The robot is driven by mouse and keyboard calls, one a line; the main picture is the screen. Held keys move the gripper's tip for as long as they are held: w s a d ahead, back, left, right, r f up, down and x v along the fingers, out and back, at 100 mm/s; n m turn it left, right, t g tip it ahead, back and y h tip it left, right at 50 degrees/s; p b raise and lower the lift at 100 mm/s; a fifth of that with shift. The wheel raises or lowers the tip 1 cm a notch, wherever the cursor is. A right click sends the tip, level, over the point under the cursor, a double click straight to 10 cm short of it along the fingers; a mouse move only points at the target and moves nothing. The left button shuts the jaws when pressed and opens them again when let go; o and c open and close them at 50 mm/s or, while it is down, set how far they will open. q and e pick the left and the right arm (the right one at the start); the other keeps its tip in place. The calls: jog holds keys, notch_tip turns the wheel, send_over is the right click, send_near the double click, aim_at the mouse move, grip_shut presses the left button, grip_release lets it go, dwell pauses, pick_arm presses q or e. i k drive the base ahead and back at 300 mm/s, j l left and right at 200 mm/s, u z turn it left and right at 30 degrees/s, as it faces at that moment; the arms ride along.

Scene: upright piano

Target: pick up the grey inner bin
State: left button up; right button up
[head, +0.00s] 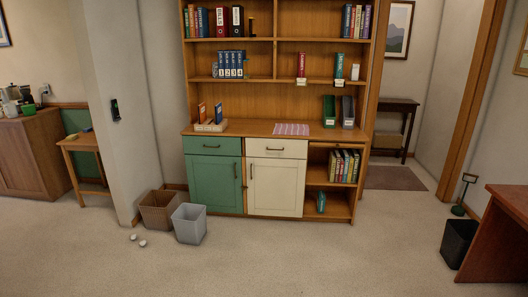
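The grey inner bin (189,224) is a light grey, open-topped square bin. It stands upright on the carpet in front of the green cabinet door, left of centre in the head view. A brown woven basket (158,210) stands just behind it to the left; I cannot tell whether the two touch. The inside of the grey bin is mostly hidden, and I see no contents. Neither of my grippers shows in the head view.
Two small white objects (138,240) lie on the floor left of the bin. A wooden bookcase (258,130) with green and white cabinet doors stands behind. A black bin (458,242) and a desk (500,235) are at right. The carpet in front is clear.

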aim_at(189, 219)
jog(key=i, duration=2.2)
